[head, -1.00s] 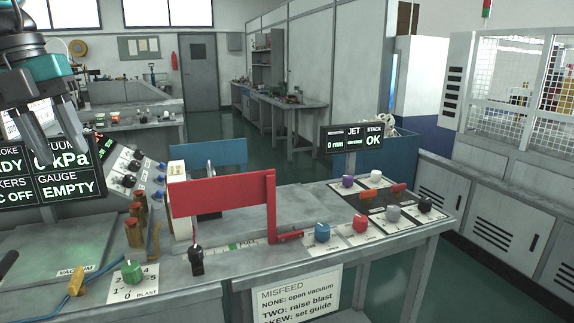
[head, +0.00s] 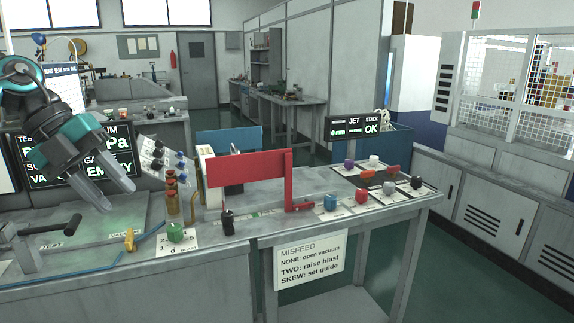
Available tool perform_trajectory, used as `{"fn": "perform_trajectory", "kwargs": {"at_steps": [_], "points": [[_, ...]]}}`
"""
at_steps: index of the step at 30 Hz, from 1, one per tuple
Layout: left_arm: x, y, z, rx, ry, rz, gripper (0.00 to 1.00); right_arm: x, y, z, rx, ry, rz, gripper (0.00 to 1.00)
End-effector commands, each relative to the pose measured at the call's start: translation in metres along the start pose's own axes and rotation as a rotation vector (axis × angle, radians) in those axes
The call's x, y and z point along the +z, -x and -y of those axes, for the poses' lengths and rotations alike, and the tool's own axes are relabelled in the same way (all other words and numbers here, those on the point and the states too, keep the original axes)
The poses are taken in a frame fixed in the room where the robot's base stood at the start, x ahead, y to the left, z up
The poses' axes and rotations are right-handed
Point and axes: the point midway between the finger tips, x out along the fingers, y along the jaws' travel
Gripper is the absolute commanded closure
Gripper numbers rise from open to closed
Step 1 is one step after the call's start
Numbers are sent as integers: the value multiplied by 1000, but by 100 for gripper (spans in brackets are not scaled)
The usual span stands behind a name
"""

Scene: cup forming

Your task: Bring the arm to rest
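My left gripper (head: 115,196) hangs at the upper left in the head view, above the left part of the grey bench and in front of the dark gauge display (head: 62,172). Its two grey fingers point down and to the right. They lie close together from this angle, and I cannot tell whether they are apart. No object shows between them. A black-handled lever (head: 72,225) is at the left edge, below the gripper and apart from it. My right gripper is not in view.
A red guard (head: 245,170) stands mid-bench, with a green knob (head: 175,231) and a yellow-handled valve (head: 129,240) left of it. A JET/STACK display (head: 357,128) reads OK. Floor (head: 470,270) is clear at right.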

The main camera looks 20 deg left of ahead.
Motion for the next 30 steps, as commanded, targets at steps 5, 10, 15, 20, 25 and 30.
{"fn": "perform_trajectory", "kwargs": {"at_steps": [5, 10, 15, 20, 25, 30], "points": [[8, -78, 5, -336, 48, -106, 60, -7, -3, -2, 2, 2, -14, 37], [12, -145, 8, -681, 202, -138, 60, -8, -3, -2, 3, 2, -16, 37], [15, -205, -3, -959, 460, -101, 60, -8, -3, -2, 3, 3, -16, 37], [11, -263, -28, -1126, 779, -21, 60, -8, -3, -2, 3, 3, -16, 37], [-11, -331, -65, -1177, 1172, 80, 60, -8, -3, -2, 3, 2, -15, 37], [-59, -399, -99, -1096, 1562, 159, 60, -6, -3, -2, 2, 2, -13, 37]]}}
